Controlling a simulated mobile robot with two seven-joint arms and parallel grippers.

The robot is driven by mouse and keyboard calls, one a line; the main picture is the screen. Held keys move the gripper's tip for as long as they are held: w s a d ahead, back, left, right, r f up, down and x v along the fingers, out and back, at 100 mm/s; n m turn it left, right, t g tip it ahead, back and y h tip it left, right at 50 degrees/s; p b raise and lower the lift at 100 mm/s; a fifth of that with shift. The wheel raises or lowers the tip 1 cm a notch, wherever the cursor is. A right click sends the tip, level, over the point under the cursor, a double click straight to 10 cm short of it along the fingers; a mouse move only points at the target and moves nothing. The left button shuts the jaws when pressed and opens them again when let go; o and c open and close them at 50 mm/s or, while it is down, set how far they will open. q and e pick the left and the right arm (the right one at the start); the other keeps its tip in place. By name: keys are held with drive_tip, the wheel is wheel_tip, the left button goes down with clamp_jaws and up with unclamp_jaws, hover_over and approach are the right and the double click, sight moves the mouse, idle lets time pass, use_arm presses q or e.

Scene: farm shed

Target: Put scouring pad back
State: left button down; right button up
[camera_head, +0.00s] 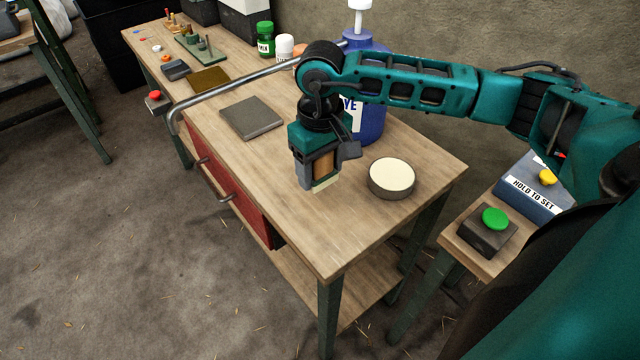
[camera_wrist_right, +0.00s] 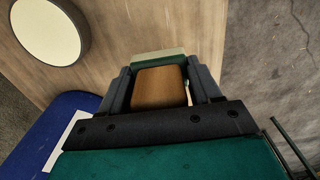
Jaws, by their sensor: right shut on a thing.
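My right gripper (camera_head: 318,180) hangs over the near part of the wooden table (camera_head: 330,235) with its fingers pointing down. It is shut on a brown block with green and pale layers at its lower end, which I take to be the scouring pad (camera_head: 324,165). In the right wrist view the pad (camera_wrist_right: 158,87) sits between the two fingers (camera_wrist_right: 160,85). I cannot tell whether its lower end touches the table. My left gripper is not in view.
A round cream-topped tin (camera_head: 391,176) stands just right of the gripper. A blue pump bottle (camera_head: 373,125) stands behind the arm. A flat grey slab (camera_head: 252,117) and a brown mat (camera_head: 209,80) lie farther left. The table's near corner is bare.

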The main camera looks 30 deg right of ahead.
sight(320, 199)
drive_tip(key=shift+f, duration=2.6)
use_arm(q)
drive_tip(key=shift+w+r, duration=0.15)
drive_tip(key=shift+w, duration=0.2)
use_arm(e)
drive_tip(key=shift+f, duration=0.2)
drive_tip(key=o, duration=0.5)
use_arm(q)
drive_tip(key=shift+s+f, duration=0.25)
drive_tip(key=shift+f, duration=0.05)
use_arm(e)
drive_tip(key=o, duration=0.4)
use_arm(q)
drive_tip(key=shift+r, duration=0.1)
use_arm(e)
drive_tip(key=shift+o, duration=0.2)
drive_tip(key=shift+r, duration=0.15)
